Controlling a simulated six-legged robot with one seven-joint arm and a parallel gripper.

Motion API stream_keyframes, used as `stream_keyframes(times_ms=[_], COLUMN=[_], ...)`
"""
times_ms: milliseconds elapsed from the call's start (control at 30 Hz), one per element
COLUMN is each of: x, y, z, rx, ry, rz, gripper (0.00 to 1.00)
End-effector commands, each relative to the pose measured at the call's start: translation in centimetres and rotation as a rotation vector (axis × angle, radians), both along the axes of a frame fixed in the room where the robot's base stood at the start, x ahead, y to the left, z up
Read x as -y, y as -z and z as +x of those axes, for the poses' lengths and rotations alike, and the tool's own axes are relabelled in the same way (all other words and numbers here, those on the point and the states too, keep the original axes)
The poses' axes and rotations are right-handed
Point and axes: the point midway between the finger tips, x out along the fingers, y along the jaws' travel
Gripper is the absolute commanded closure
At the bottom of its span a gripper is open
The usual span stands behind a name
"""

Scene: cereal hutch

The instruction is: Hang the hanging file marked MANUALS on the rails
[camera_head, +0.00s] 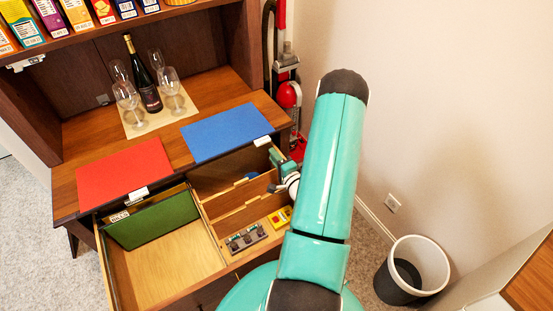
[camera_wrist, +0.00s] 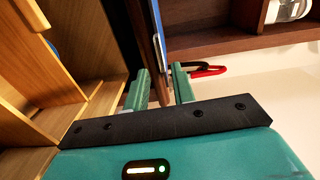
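A blue hanging file (camera_head: 227,131) lies flat on the wooden counter, with a white tab (camera_head: 262,141) at its front edge. A red hanging file (camera_head: 125,171) lies to its left, with a white tab (camera_head: 137,195) over the front. A green file (camera_head: 153,220) hangs upright in the left part of the open drawer. The tab words are too small to read. My gripper (camera_head: 279,158) is by the counter's front edge, close to the blue file's tab. In the wrist view my gripper (camera_wrist: 163,84) is open, with a thin blue edge (camera_wrist: 158,38) in line with its gap; contact cannot be told.
The open drawer (camera_head: 107,268) has a roomy left bay and a divided right side holding small items (camera_head: 247,238). A wine bottle (camera_head: 143,77) and several glasses stand on a mat behind the files. A red vacuum (camera_head: 288,92) and a bin (camera_head: 422,262) stand right.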

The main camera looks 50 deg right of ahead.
Motion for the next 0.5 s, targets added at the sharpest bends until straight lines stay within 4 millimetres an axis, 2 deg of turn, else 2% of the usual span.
stream_keyframes(times_ms=[167,500], x=[0.3,1.3], y=[0.3,0.2], z=[-0.2,2.9], rx=[0.03,0.027], ry=[0.007,0.005], rz=[0.022,0.017], gripper=[0.75,0.75])
